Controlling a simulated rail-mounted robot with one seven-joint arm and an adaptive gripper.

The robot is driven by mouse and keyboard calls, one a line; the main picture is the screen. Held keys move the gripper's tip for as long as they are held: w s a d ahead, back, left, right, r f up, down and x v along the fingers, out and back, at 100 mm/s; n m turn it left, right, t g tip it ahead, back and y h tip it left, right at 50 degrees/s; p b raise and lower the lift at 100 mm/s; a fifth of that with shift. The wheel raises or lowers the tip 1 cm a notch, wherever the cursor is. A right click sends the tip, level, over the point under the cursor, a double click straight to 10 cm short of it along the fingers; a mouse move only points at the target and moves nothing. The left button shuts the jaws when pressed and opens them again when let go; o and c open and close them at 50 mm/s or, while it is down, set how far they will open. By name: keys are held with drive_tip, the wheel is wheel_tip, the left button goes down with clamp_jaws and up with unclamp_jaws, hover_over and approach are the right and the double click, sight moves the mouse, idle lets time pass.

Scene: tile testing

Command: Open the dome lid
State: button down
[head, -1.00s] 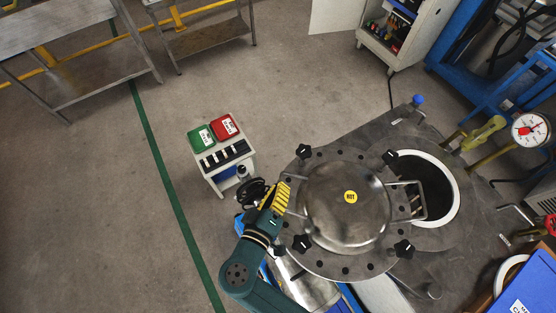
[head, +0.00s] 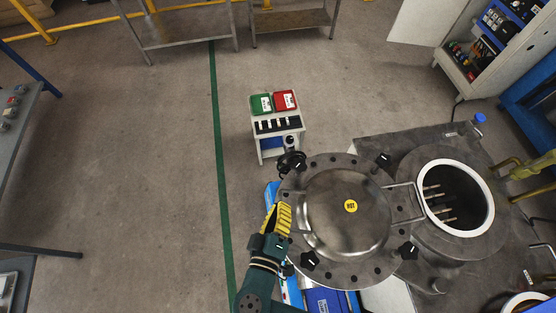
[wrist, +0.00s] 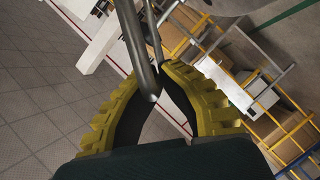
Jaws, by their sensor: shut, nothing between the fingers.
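The dome lid (head: 333,235) is a round grey metal dome with a yellow "HOT" sticker, on a wide flange with black knobs. It sits left of the round vessel opening (head: 433,208), which is uncovered and shows its white rim and dark inside. A bracket (head: 405,203) on the lid's right side reaches toward the opening. My gripper (head: 284,218), with yellow ribbed fingers, is at the lid's left edge, by its left handle. In the wrist view a metal bar (wrist: 133,40) crosses at my fingertips (wrist: 155,85). The fingers are shut, not gripping it; exact contact is unclear.
A grey table (head: 400,150) surrounds the vessel. An open cabinet (head: 470,65) is at the back right. The floor (head: 150,160) on the left is clear.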

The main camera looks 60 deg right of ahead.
drive_tip(key=shift+s+f, duration=0.15)
drive_tip(key=shift+f, duration=0.15)
drive_tip(key=c, duration=1.3)
unclamp_jaws()
drive_tip(key=shift+s, duration=0.1)
drive_tip(key=shift+o, duration=0.7)
drive_tip(key=shift+r, duration=0.1)
drive_tip(key=shift+r, duration=0.1)
drive_tip(key=v, duration=1.2)
